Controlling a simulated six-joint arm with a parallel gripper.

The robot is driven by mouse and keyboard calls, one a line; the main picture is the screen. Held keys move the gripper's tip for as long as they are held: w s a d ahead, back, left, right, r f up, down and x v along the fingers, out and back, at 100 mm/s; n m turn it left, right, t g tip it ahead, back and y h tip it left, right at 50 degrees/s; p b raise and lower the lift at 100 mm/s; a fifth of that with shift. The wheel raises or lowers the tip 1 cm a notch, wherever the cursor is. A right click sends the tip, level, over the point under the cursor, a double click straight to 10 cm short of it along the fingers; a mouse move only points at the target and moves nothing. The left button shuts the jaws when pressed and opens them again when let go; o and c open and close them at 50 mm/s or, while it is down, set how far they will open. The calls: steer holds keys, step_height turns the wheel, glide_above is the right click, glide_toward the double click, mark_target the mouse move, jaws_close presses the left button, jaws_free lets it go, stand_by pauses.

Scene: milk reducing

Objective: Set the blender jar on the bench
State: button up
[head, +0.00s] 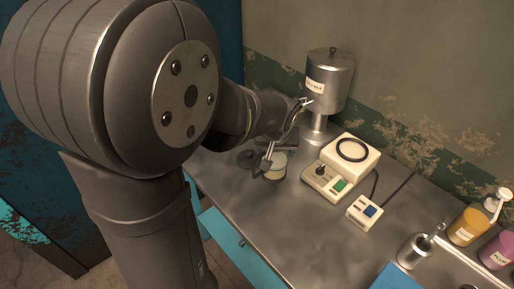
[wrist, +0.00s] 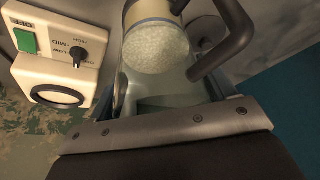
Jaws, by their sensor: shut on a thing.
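The blender jar (head: 279,167) shows pale contents and a dark handle in the head view, above the front part of the steel bench (head: 262,212). In the wrist view the jar (wrist: 160,50) has a cream band, a pale speckled round surface and a dark curved handle on its right. My gripper (wrist: 178,101) is shut on the jar, close to its clear part; the exact contact is hard to see. My arm partly hides the gripper in the head view. I cannot tell whether the jar touches the bench.
The blender base (head: 341,167), with knob and green button, stands right of the jar. A steel tank (head: 329,78) stands behind. A dark disc (head: 247,158) lies left. A small blue-button box (head: 364,212), metal cup (head: 413,252) and bottles (head: 467,226) are farther right. The front middle is clear.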

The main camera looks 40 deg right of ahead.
mark_target(272, 167)
steer(key=shift+w+f, duration=0.45)
steer(key=shift+w, duration=0.1)
steer(key=shift+f, duration=1.85)
steer(key=shift+f, duration=0.15)
steer(key=o, duration=1.6)
steer(key=shift+s+r, duration=0.1)
steer(key=shift+r, duration=0.45)
steer(key=v, duration=1.1)
steer(key=shift+s+a+r, duration=0.1)
steer(key=shift+a, duration=0.05)
